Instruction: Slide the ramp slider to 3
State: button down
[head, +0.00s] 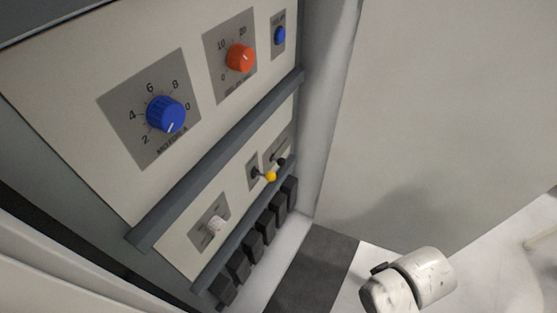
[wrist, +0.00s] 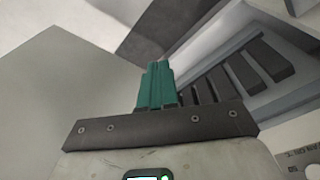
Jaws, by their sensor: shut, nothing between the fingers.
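The control panel (head: 180,200) stands at the left in the head view. A pale slider knob (head: 215,224) sits on a grey plate low on the panel. A dark knob (head: 281,161) shows on another grey plate further right, partly behind a yellow-tipped lever (head: 270,176). I cannot read which one is the ramp slider, nor its scale. My gripper's teal fingers (wrist: 158,68) are shut and empty in the wrist view. They appear apart from the panel's controls. The fingers cannot be made out in the head view.
A blue dial (head: 166,114), an orange dial (head: 240,58) and a small blue knob (head: 280,35) are on the upper panel. A dark rail (head: 215,155) juts out between rows. Several black blocks (head: 253,246) line the bottom. A pale wall (head: 430,110) stands right.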

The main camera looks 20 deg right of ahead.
aim_at(283, 165)
jog(key=c, duration=1.8)
grip_release()
